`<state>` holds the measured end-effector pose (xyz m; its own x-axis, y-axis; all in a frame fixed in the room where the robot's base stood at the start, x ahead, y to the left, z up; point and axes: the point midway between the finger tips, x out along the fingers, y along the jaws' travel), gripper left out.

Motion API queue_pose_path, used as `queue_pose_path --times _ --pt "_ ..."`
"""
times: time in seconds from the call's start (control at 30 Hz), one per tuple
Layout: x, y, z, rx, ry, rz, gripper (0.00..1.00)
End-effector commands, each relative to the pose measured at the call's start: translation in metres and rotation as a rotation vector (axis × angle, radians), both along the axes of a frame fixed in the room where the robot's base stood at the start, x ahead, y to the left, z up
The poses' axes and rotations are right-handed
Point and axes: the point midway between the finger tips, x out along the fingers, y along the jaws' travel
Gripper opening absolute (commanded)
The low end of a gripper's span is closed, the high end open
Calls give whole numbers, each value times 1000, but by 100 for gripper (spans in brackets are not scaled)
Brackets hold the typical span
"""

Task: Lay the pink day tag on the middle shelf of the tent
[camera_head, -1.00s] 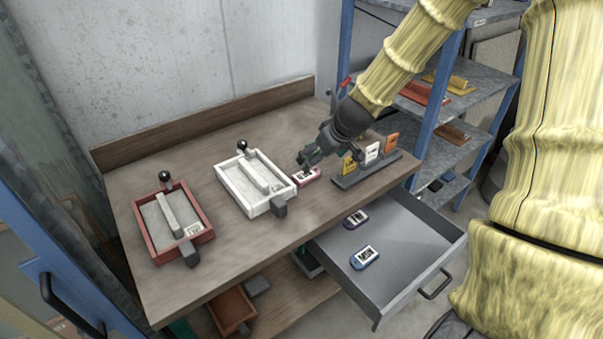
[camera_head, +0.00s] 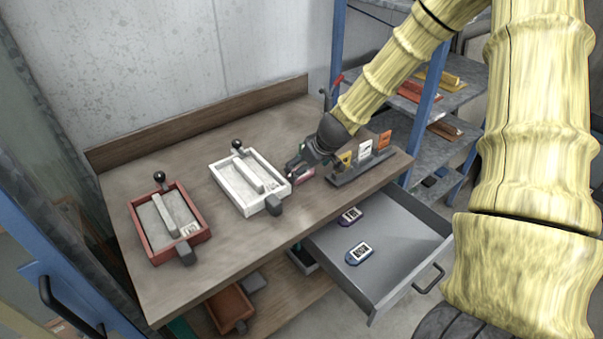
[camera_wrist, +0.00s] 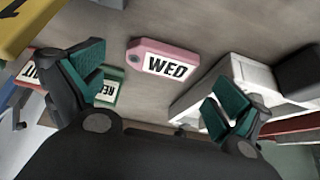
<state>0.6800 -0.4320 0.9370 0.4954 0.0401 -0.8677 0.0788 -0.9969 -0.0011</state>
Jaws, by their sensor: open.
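The pink day tag (camera_wrist: 165,60), marked WED, lies flat on the wooden workbench in the wrist view. In the head view, the tag (camera_head: 301,175) is mostly hidden by my gripper (camera_head: 299,168), which is low over the bench at it. In the wrist view my gripper (camera_wrist: 155,92) is open, its two green-padded fingers spread wide. The tag shows beyond and between the fingertips, not held. I cannot make out the tent or its middle shelf in these views.
A white tray (camera_head: 219,174) stands left of my gripper, a red tray (camera_head: 143,239) farther left. A grey card holder (camera_head: 347,179) stands close on the right. Below it, an open drawer (camera_head: 393,253) holds two tags. Blue-framed shelves (camera_head: 463,97) stand at right.

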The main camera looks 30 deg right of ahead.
Motion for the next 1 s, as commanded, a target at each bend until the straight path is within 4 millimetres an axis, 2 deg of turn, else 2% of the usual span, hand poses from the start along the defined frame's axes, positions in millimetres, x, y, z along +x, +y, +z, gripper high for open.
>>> queue_pose_path --times 0.3,0.7,0.9,1.0 --pt "12 1 -22 0 0 -1 100" --pt "15 1 -26 -1 0 0 100" --pt "15 1 -26 -1 0 0 63" --pt "15 1 -26 -1 0 0 63"
